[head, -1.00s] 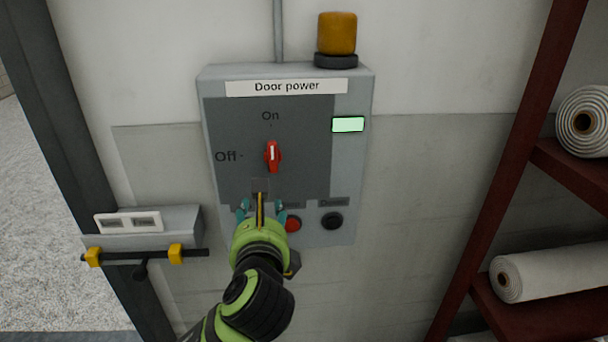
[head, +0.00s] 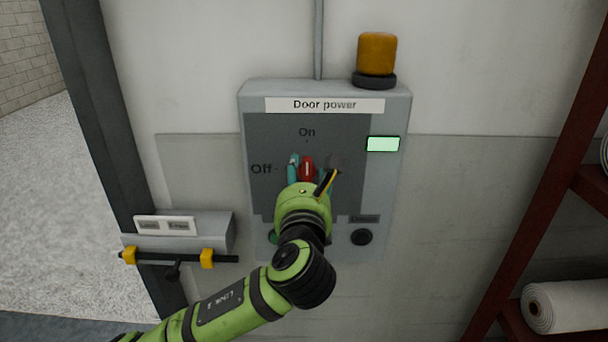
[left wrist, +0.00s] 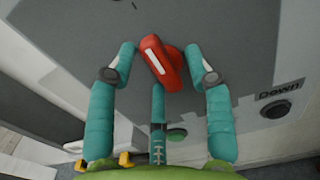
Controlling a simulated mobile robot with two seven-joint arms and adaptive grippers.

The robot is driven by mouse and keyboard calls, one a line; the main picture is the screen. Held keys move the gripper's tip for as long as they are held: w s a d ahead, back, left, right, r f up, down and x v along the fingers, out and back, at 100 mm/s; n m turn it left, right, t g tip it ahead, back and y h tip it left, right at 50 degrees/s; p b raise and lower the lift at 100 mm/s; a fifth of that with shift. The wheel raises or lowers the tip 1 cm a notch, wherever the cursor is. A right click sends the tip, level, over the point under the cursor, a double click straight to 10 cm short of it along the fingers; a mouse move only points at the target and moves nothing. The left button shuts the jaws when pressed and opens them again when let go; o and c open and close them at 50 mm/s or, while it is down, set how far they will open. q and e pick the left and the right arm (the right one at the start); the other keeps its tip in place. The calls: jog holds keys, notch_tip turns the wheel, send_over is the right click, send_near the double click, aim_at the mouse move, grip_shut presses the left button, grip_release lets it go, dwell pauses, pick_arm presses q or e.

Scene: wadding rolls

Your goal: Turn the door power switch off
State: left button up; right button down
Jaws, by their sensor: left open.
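The grey door power box (head: 400,110) is on the wall, with "On" printed above the switch and "Off" to its left. The red switch knob (head: 307,168) stands upright, its white mark toward "On". My left gripper (head: 312,166) is at the panel with its teal fingers open, one on each side of the knob. The left wrist view shows the red knob (left wrist: 168,63) between the two upper fingers of the gripper (left wrist: 163,68), with a third finger below. Small gaps show beside the knob; contact is not clear. My right gripper is out of view.
A lit green display (head: 383,144) is right of the switch. A black button (head: 361,237) marked "Down" is lower right. A yellow beacon (head: 377,54) sits on top. A small wall unit (head: 190,228) is at left, a dark red rack (head: 540,210) at right.

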pick_arm(q)
jog(key=c, duration=0.9)
jog(key=shift+c, duration=0.3)
